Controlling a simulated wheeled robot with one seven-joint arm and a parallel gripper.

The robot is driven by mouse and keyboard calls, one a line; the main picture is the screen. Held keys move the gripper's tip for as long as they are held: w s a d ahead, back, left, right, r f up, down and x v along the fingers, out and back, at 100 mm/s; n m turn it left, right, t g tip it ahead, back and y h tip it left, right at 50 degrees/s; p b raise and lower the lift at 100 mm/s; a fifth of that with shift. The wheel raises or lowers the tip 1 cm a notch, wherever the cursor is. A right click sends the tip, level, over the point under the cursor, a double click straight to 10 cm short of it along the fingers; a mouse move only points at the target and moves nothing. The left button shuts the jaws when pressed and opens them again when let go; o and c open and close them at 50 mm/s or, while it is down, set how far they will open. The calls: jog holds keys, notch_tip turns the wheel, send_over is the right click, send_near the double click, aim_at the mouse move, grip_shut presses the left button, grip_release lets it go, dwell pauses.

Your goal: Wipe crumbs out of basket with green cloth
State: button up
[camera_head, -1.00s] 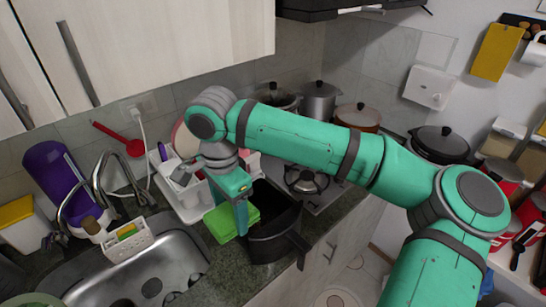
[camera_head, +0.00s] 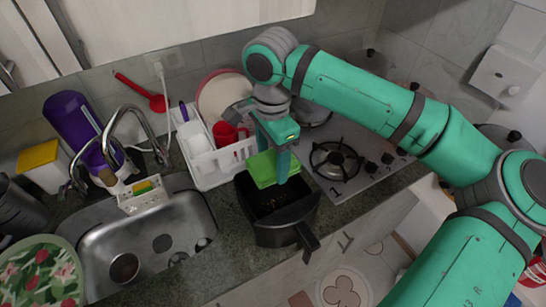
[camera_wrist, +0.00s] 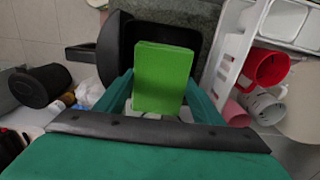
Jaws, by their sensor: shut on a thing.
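The black basket (camera_head: 262,232) with a handle stands on the counter between the sink and the stove. Dark specks, perhaps crumbs, show inside it in the head view (camera_head: 270,205). My gripper (camera_head: 282,168) is shut on the green cloth (camera_head: 262,170), a flat folded block. The cloth is held above the back edge of the basket. In the wrist view the green cloth (camera_wrist: 165,75) sits between my fingers, with the basket (camera_wrist: 192,33) behind it. The cloth hides part of the basket's inside. I cannot tell whether cloth and basket touch.
A white dish rack (camera_head: 205,170) with a red mug (camera_head: 228,133) and a plate stands close behind the basket. The sink (camera_head: 150,245) lies to the left. The stove burner (camera_head: 336,160) is to the right. The basket's handle (camera_head: 307,238) points toward the counter's front edge.

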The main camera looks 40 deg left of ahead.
jog(key=shift+f, duration=0.35)
jog(key=shift+d+f, duration=0.2)
jog(key=shift+f, duration=1.85)
send_near(272, 206)
jog(key=shift+f, duration=2.55)
jog(key=shift+f, duration=0.6)
jog(key=shift+s+d, duration=0.95)
jog(key=shift+d, duration=0.1)
jog(key=shift+s+d+r, duration=0.1)
jog(key=shift+s+d, duration=0.1)
jog(key=shift+s, duration=0.2)
